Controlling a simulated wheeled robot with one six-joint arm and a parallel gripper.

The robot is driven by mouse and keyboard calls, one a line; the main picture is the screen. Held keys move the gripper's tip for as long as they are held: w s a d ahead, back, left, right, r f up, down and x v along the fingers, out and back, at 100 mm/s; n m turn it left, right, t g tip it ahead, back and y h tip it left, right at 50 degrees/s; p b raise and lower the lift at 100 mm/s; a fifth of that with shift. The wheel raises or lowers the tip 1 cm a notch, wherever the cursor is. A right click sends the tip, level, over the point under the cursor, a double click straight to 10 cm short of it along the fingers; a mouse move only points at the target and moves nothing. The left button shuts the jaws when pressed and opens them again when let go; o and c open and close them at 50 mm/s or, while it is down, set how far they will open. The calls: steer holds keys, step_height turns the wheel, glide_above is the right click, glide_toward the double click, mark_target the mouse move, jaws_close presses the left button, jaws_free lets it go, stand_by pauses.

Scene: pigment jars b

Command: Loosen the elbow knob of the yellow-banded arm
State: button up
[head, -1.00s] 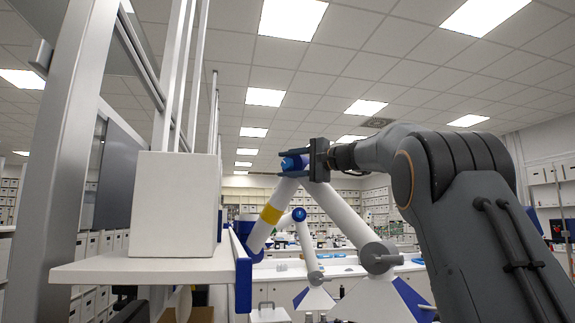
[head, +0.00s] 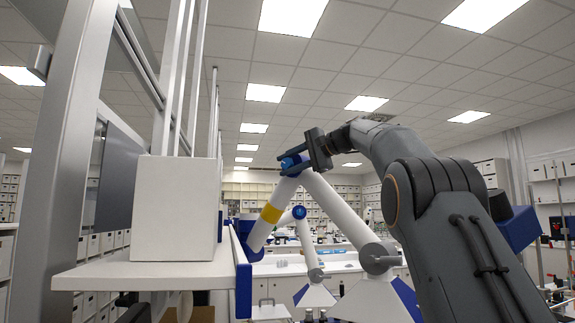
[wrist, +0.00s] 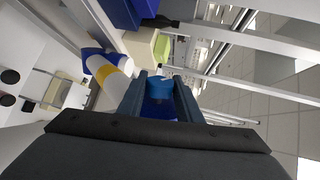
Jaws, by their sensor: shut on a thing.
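The yellow-banded arm is white, with a yellow band (head: 271,213) on its slanting lower link. Its blue elbow knob (head: 289,163) sits at the top, where two white links meet. My gripper (head: 294,161) reaches in from the right and is shut on the knob. In the wrist view the blue knob (wrist: 160,86) lies between the two dark jaws of my gripper (wrist: 161,92), and the yellow band (wrist: 104,73) shows to the left. The jaws hide part of the knob.
A second white arm with a blue knob (head: 299,212) stands behind, below the elbow. A white shelf (head: 100,278) carrying a white box (head: 175,210) stands at left beside a grey metal post (head: 70,150). White benches lie beyond.

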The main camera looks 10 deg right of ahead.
mark_target(292, 162)
steer(key=o, duration=1)
steer(key=shift+o, duration=0.2)
steer(key=shift+b+v, duration=1.55)
steer(key=shift+v, duration=2.35)
steer(key=shift+f, duration=0.1)
